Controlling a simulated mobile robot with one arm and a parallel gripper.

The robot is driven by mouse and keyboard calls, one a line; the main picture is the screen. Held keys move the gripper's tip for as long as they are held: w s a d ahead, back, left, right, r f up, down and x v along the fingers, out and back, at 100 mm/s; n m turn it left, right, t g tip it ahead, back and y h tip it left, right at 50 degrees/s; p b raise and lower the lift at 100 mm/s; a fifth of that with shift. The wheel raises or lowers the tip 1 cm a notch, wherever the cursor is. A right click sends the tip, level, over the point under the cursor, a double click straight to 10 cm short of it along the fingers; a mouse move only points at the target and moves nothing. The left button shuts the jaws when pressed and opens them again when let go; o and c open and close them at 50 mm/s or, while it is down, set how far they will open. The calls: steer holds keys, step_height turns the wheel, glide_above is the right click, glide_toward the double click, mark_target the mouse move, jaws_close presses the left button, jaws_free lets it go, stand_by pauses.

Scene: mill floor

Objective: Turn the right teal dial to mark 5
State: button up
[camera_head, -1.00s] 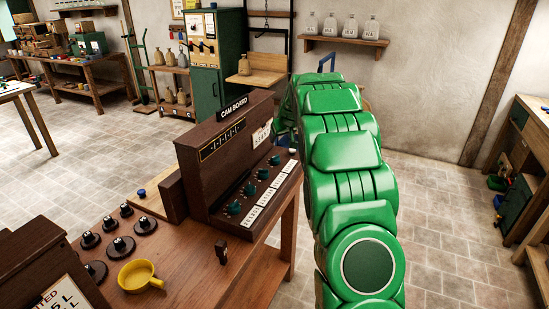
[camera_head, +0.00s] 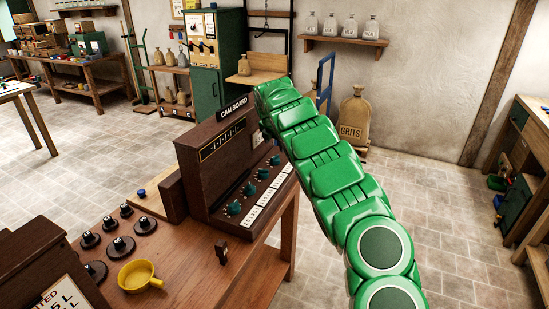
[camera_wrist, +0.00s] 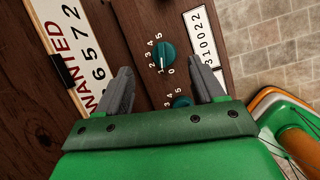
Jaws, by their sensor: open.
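The cam board (camera_head: 212,150) is a dark wooden console on the bench, with a row of teal dials. In the head view the rightmost teal dial (camera_head: 275,160) sits at the row's far end, close to my arm. The wrist view shows one teal dial (camera_wrist: 160,57) with marks 0 to 5 around it; its white pointer line points down, near 0 and 1. A second teal dial (camera_wrist: 181,101) is partly hidden by my gripper. My gripper (camera_wrist: 160,68) is open and empty, with its fingers on either side of the upper dial. The head view does not show its fingers.
A WANTED card (camera_wrist: 80,45) lies left of the dial and a number strip (camera_wrist: 203,40) right of it. On the bench are a yellow pan (camera_head: 138,274) and several black knobs (camera_head: 122,246). A GRITS sack (camera_head: 352,118) stands behind my arm.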

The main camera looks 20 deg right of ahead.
mark_target(274, 157)
steer(key=shift+w+d+f+n, duration=0.1)
steer(key=shift+w+f+n, duration=0.2)
steer(key=shift+f+n, duration=0.7)
steer(key=shift+w+d+f+n, duration=0.1)
steer(key=shift+w+f+n, duration=0.2)
steer(key=shift+f, duration=1.35)
steer(key=shift+w+d+f+n, duration=0.1)
steer(key=shift+w+f+n, duration=0.35)
steer(key=shift+f, duration=0.85)
steer(key=shift+s, duration=0.15)
steer(key=shift+g, duration=0.3)
steer(key=c, duration=1)
steer(key=shift+a, duration=0.1)
steer(key=shift+c, duration=0.2)
steer(key=shift+f+m+h, duration=0.1)
steer(key=shift+m+h, duration=0.2)
steer(key=shift+m, duration=0.35)
